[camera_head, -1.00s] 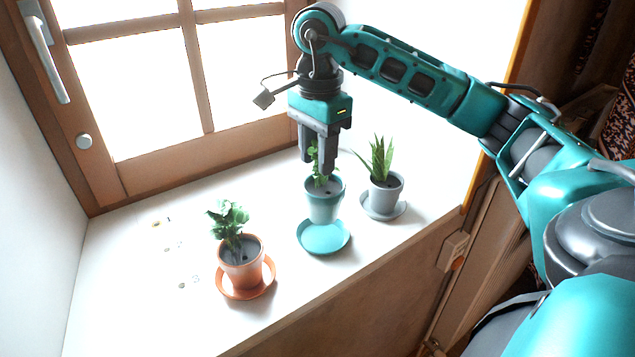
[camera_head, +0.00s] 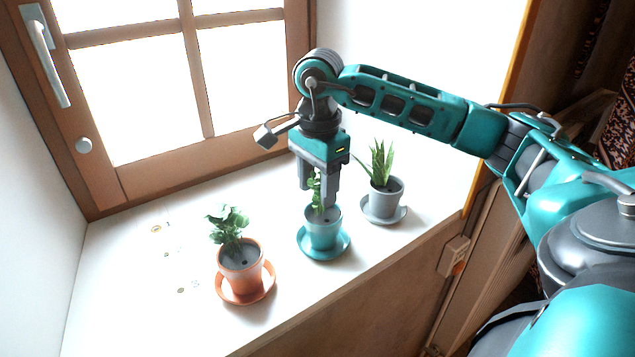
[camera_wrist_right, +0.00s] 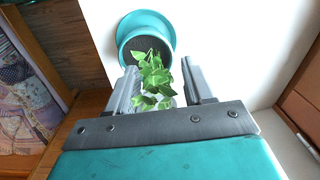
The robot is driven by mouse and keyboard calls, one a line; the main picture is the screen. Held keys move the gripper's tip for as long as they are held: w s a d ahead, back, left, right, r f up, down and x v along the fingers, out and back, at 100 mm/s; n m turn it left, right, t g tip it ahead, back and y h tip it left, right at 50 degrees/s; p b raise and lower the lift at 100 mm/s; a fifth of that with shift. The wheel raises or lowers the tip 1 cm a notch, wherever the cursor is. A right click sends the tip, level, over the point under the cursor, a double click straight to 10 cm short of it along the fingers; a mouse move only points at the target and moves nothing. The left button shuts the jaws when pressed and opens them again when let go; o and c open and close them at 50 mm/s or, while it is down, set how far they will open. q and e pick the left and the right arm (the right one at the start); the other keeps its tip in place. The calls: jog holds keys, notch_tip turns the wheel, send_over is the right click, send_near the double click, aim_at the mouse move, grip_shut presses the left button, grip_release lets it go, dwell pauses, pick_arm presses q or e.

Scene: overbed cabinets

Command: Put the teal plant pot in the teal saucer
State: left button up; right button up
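The teal plant pot (camera_head: 323,233), with a green leafy plant, stands upright in the teal saucer (camera_head: 342,250) on the white sill. My right gripper (camera_head: 318,197) points down over the pot from above. In the right wrist view, the leaves show between the fingers (camera_wrist_right: 159,80), with the pot (camera_wrist_right: 163,43) and saucer (camera_wrist_right: 128,25) beyond. The exact finger contact is hard to see. My left gripper is not in view.
An orange pot (camera_head: 240,270) in an orange saucer (camera_head: 258,292) stands to the left. A grey pot (camera_head: 384,200) with a spiky plant in a grey saucer (camera_head: 400,216) stands close by at right. The sill's left part is mostly clear; a window is behind.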

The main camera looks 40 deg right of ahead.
jog(key=shift+o, duration=0.8)
jog(key=shift+r, duration=0.25)
notch_tip(320, 180, up, 11)
jog(key=shift+s+p, duration=0.1)
jog(key=shift+p, duration=0.85)
jog(key=shift+r, duration=0.4)
